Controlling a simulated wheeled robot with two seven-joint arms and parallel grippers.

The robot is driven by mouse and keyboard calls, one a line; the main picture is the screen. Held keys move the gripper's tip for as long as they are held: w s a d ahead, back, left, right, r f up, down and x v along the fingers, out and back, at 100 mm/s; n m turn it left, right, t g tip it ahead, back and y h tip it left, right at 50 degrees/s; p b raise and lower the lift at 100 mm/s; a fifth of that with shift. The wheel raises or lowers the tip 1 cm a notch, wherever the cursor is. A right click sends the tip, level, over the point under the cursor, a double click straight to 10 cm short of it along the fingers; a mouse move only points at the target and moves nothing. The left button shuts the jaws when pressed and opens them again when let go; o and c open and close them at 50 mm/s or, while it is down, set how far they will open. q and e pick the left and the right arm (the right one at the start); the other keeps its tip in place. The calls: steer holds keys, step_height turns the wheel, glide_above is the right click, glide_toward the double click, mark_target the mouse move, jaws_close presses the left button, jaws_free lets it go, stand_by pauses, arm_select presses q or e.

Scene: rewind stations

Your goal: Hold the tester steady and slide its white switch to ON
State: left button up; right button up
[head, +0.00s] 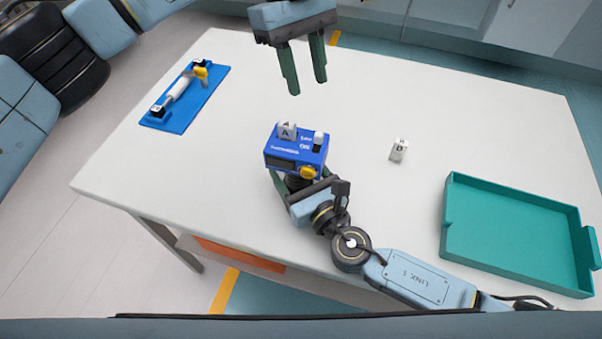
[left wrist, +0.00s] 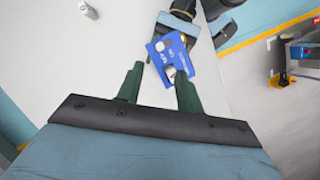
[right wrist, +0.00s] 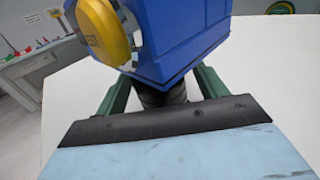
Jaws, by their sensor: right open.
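The blue tester (head: 283,153) stands near the middle of the white table, with a yellow knob (head: 308,172) on its near side. A white switch (head: 318,138) shows on its top at the right; its position cannot be read. A white block marked A (head: 287,131) sits on its top at the left. My right gripper (head: 292,183) is open, its fingers on either side of the tester's dark stem (right wrist: 163,96). My left gripper (head: 305,76) is open and empty, above and beyond the tester. The tester lies past its fingertips in the left wrist view (left wrist: 184,60).
A white block marked D (head: 399,150) stands on the table right of the tester. A green tray (head: 447,215) lies at the right edge. A blue board (head: 178,122) with a white roller lies at the far left. The table between these is clear.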

arm_select(q)
steer(key=shift+c, duration=0.2)
arm_select(e)
steer(key=c, duration=1.3)
arm_select(q)
steer(key=shift+c, duration=1)
steer(key=shift+s+d+f+m, duration=0.1)
steer(key=shift+f+m, duration=0.05)
steer(key=shift+m, duration=0.35)
steer(key=shift+c, duration=1.4)
steer(key=shift+s+d+f+m+t+y, duration=0.15)
steer(key=shift+m+t+y, duration=0.15)
steer(key=shift+m+t, duration=0.35)
steer(key=shift+c, duration=1.2)
steer(key=shift+d+m+t, duration=0.25)
steer(key=shift+m+t, duration=0.4)
steer(key=shift+m, duration=0.2)
jaws_close()
steer(key=m+t, duration=0.1)
steer(key=m, duration=0.1)
steer(key=d+m+t, duration=0.1)
steer(key=m, duration=0.1)
steer(key=d+r+m+t, duration=0.1)
steer(key=m+t, duration=0.1)
steer(key=shift+s+r, duration=0.1)
steer(key=shift+s, duration=0.3)
